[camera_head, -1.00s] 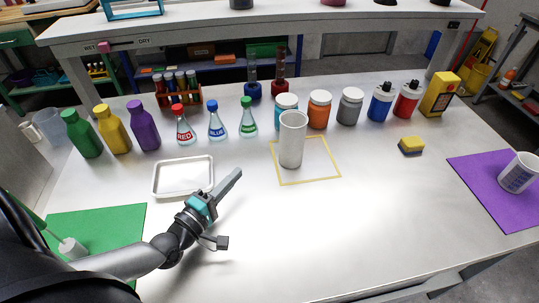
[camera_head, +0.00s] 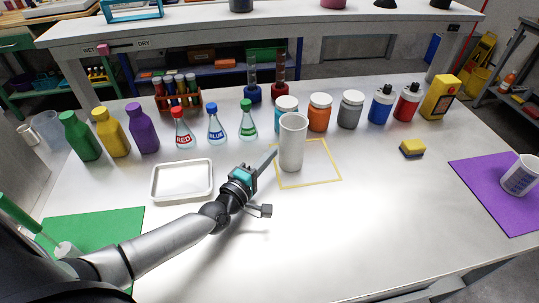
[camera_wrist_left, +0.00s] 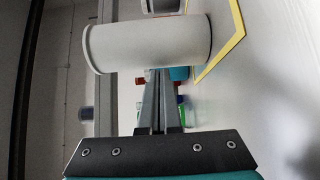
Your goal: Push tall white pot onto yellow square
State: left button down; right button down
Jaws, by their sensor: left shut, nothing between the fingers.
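The tall white pot (camera_head: 291,146) stands upright at the left side of the yellow square outline (camera_head: 334,162). Its base appears close to the left line, and most of the square is bare to its right. My left gripper (camera_head: 274,153) is shut and empty, with its tips just left of the pot, pointing at its side. In the left wrist view the shut fingers (camera_wrist_left: 160,88) reach toward the pot (camera_wrist_left: 150,43), which lies sideways in that turned picture. I cannot tell whether they touch. The yellow line (camera_wrist_left: 222,55) shows beside the base. My right gripper is not seen.
Flasks (camera_head: 216,126) and bottles (camera_head: 144,129) stand to the left. A white tray (camera_head: 155,193) lies left of my gripper. A sponge (camera_head: 412,149) lies to the right.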

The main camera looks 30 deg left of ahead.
aim_at(285, 154)
pick_arm(q)
jog(key=shift+d, duration=0.1)
jog(key=shift+w+d, duration=0.95)
jog(key=shift+d, duration=0.15)
jog(key=shift+w+d, duration=0.4)
jog(key=shift+d, duration=0.1)
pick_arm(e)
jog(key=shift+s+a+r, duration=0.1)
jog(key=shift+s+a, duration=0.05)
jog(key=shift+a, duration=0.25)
pick_arm(q)
jog(key=shift+a, duration=0.1)
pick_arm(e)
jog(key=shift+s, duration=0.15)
